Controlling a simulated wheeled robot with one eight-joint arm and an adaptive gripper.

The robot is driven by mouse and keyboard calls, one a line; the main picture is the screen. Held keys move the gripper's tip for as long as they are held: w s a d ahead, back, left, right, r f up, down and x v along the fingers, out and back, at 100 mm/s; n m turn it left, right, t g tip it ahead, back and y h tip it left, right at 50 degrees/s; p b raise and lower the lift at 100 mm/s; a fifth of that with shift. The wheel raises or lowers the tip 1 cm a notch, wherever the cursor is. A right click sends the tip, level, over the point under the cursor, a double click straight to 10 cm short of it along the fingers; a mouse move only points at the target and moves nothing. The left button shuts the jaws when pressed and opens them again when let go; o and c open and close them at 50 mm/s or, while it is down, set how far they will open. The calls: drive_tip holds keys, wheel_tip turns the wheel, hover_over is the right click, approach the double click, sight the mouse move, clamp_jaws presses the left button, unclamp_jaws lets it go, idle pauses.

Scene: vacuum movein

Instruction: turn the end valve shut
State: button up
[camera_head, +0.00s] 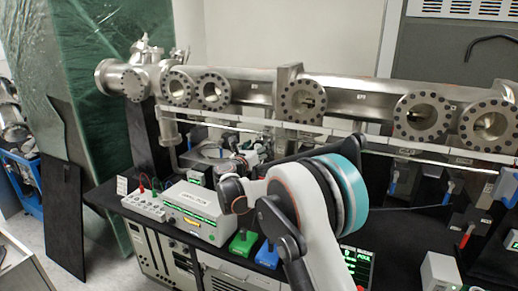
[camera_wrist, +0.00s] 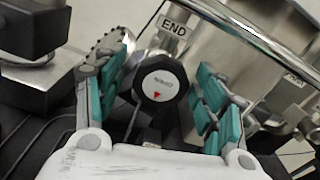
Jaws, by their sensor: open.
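The end valve's knob (camera_wrist: 160,82) is a black, faceted handle with a white face in the wrist view. The face bears small lettering and a red triangle near its lower edge. A white label reading END (camera_wrist: 174,25) is just above it. My gripper (camera_wrist: 161,70) is open, with teal-padded fingers to the left and right of the knob. Gaps show between the knob and both fingers, so it is not gripped. How deep the fingers reach is hard to tell. In the head view my arm hides much of this area, and the knob cannot be made out.
A long metal vacuum chamber (camera_head: 345,102) with round flanges runs across the back. A shiny rail (camera_wrist: 265,35) passes above the knob. A control box (camera_head: 197,210), a green block (camera_head: 243,243) and a blue block (camera_head: 267,254) stand beside my arm. Blue-handled parts (camera_head: 393,182) are farther right.

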drive_tip(key=shift+w+d, duration=0.15)
drive_tip(key=shift+w, duration=0.05)
drive_tip(key=c, duration=1.1)
drive_tip(key=shift+o, duration=0.2)
